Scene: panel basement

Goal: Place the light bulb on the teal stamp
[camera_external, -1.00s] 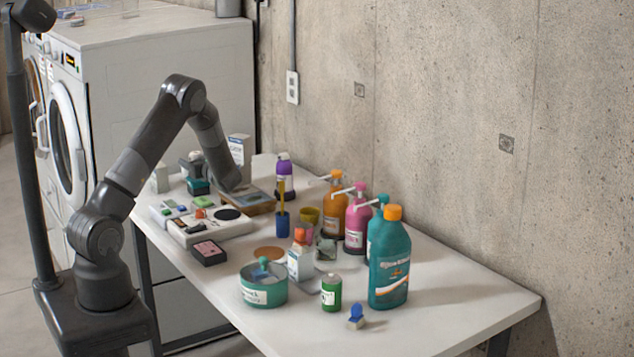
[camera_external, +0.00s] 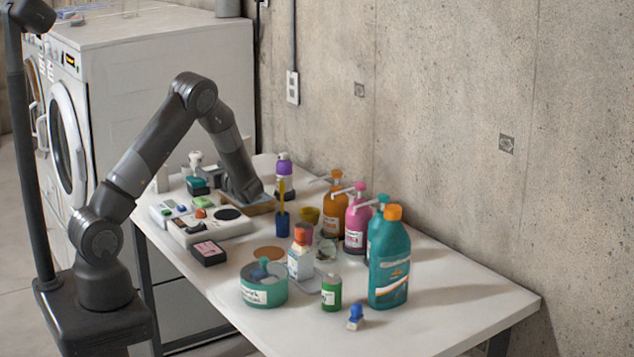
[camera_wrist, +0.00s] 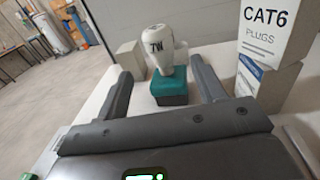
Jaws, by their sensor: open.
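The white light bulb (camera_wrist: 160,46), marked 7W, stands roughly upright, base up or down not clear, on top of the teal stamp (camera_wrist: 170,88) in the wrist view. In the external view the bulb (camera_external: 196,160) shows above the teal stamp (camera_external: 198,187) at the far left of the table. My gripper (camera_wrist: 160,70) is open, with one finger to each side in the picture. The fingers look clear of the bulb, which lies ahead between them. My fingertips are not clear in the external view.
A white CAT6 plugs box (camera_wrist: 268,50) stands close beside my right finger. A white box (camera_wrist: 130,58) is behind the bulb to the left. A console (camera_external: 205,225), a wooden-edged tray (camera_external: 262,206) and several bottles occupy the table.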

